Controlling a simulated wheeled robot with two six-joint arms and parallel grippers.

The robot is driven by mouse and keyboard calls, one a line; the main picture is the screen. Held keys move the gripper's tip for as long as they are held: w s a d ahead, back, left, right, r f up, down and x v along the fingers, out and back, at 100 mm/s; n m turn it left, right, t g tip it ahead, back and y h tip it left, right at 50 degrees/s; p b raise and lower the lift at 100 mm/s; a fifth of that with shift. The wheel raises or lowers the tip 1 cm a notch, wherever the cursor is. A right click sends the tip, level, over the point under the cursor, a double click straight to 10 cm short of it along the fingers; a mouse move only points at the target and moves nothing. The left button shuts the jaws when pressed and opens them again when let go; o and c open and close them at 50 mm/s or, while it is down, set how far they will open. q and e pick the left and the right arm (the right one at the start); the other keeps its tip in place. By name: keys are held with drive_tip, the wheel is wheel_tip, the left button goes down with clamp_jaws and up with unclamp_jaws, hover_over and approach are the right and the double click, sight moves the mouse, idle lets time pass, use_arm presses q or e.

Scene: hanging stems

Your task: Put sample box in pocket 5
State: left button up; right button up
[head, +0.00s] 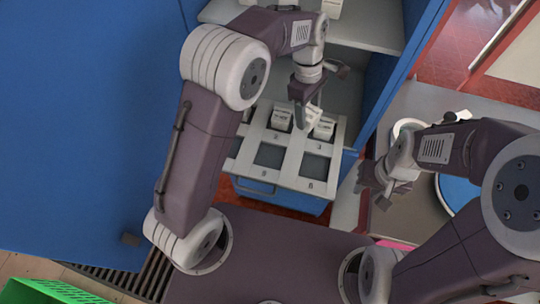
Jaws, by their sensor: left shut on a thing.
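My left gripper (308,108) points down over the pocketed tray and is shut on a small white sample box (313,117), which its fingers partly hide. The grey-white tray (291,181) has dark square pockets with small printed numbers. White boxes stand in the pockets marked 2 (281,119) and 3 (324,128). Part of another white box (248,115) shows at the left, behind my arm. The two front pockets (269,155) and (314,167) are empty; their numbers are hard to read. My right gripper (376,187) is empty, right of the tray, its fingers apart.
The tray sits in a blue cabinet (377,95) with a grey shelf (365,22) above it. A large blue panel (80,110) fills the left. A grey table (425,105) with a round blue-topped item (455,195) is at the right. A green crate (50,292) is at lower left.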

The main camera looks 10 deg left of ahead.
use_arm(q)
drive_tip(key=s+a+f, duration=0.2)
drive_tip(key=a, duration=0.1)
drive_tip(key=s+a+f+b, duration=0.1)
drive_tip(key=s+a+f, duration=0.1)
drive_tip(key=s+a, duration=0.1)
drive_tip(key=s+a+f, duration=0.2)
drive_tip(key=a+f, duration=0.1)
drive_tip(key=shift+s, duration=0.3)
wheel_tip(320, 180, down, 3)
drive_tip(key=shift+f+b, duration=0.2)
drive_tip(key=shift+b, duration=0.25)
drive_tip(key=shift+f, duration=0.35)
